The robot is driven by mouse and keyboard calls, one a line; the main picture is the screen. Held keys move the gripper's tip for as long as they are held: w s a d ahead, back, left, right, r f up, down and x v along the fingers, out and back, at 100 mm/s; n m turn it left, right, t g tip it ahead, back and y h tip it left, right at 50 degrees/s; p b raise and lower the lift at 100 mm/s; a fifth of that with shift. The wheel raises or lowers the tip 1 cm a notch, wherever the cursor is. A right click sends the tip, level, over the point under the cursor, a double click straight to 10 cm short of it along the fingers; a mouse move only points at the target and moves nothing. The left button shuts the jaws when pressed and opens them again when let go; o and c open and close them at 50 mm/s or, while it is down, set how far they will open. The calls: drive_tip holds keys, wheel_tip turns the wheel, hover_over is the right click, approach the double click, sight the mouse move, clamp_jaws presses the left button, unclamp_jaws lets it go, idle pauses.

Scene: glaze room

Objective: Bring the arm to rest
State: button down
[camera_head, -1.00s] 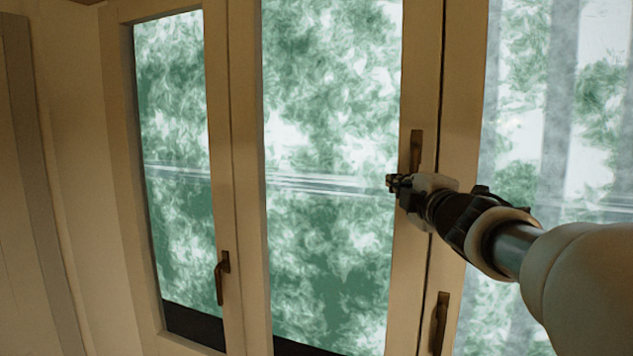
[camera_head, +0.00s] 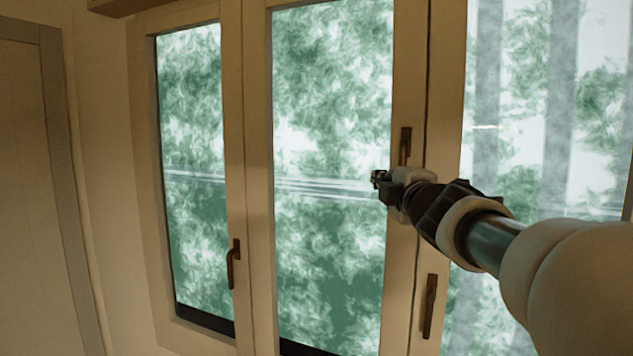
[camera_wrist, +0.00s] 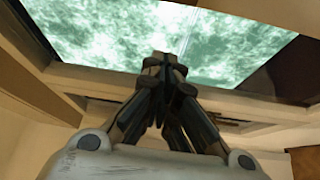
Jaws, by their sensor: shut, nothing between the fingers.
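My gripper (camera_head: 379,179) is at the end of my arm, which reaches in from the right edge of the head view. It is shut and empty, with its fingertips in front of the middle window pane (camera_head: 330,240). In the wrist view my gripper (camera_wrist: 164,60) points toward a bright window pane (camera_wrist: 110,35), its fingers together. From the head view I cannot tell how close the fingertips are to the window.
A tall window with cream frames (camera_head: 257,200) fills most of the head view. Dark handles sit on the frames: one at left (camera_head: 233,264), one behind my gripper (camera_head: 405,146), one below my arm (camera_head: 429,306). A pale wall (camera_head: 103,180) and a grey-edged panel (camera_head: 25,200) are at left.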

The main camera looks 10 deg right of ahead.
drive_tip(key=s+a+f+m+g+h+b, duration=0.15)
drive_tip(key=s+f+m+b, duration=0.35)
drive_tip(key=f, duration=0.5)
drive_tip(key=s+f+m+g+b, duration=0.3)
drive_tip(key=s+f, duration=0.4)
drive_tip(key=f, duration=0.3)
drive_tip(key=s+a+f+m+g+h+b, duration=0.1)
drive_tip(key=s+f+m+g+b, duration=0.3)
drive_tip(key=s+f, duration=0.45)
drive_tip(key=s+a+f+m+g+y+b, duration=0.2)
drive_tip(key=s+a+f+b, duration=0.2)
drive_tip(key=s+f, duration=0.5)
drive_tip(key=s+a+f+m+g+y+b, duration=0.1)
drive_tip(key=s+a+f+m+g+b, duration=0.1)
drive_tip(key=s+f, duration=0.7)
drive_tip(key=a+f+g+b, duration=0.1)
drive_tip(key=a+f+b, duration=0.1)
drive_tip(key=f, duration=0.5)
drive_tip(key=shift+a+f+y, duration=0.25)
drive_tip(key=shift+a+y, duration=0.1)
drive_tip(key=shift+a, duration=0.35)
